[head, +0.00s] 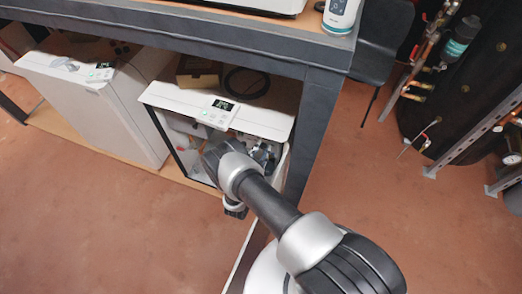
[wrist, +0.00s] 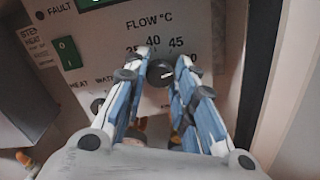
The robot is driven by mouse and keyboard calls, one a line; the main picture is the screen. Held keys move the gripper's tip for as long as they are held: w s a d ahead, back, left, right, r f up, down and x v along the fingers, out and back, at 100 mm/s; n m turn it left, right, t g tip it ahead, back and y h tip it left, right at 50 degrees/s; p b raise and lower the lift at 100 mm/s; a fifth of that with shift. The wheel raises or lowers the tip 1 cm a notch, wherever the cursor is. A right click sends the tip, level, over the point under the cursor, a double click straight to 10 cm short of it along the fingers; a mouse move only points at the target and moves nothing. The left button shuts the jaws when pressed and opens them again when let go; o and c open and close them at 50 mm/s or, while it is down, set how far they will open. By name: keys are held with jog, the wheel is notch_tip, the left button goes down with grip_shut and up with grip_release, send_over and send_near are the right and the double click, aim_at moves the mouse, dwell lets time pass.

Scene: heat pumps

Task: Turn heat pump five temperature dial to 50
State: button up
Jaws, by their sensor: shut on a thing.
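The temperature dial (wrist: 160,73) is a small black round knob under the label "FLOW °C" in the wrist view. Its white mark points to the right, towards the lower right number, which is partly hidden behind a finger; 40 and 45 are readable above. My gripper (wrist: 164,62) is shut on the dial, with one blue-and-white finger on each side. The heat pump (head: 185,97) is an open white unit under the bench in the head view. My arm reaches into its front and hides the dial and fingers there.
A green switch (wrist: 66,52) and a fault label sit left of the dial. A second white unit (head: 100,118) stands to the left under the bench. Open floor (head: 420,230) lies further right.

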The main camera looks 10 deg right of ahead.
jog(key=o, duration=1.1)
jog(key=shift+c, duration=0.2)
jog(key=v, duration=1.2)
jog(key=shift+s, duration=0.1)
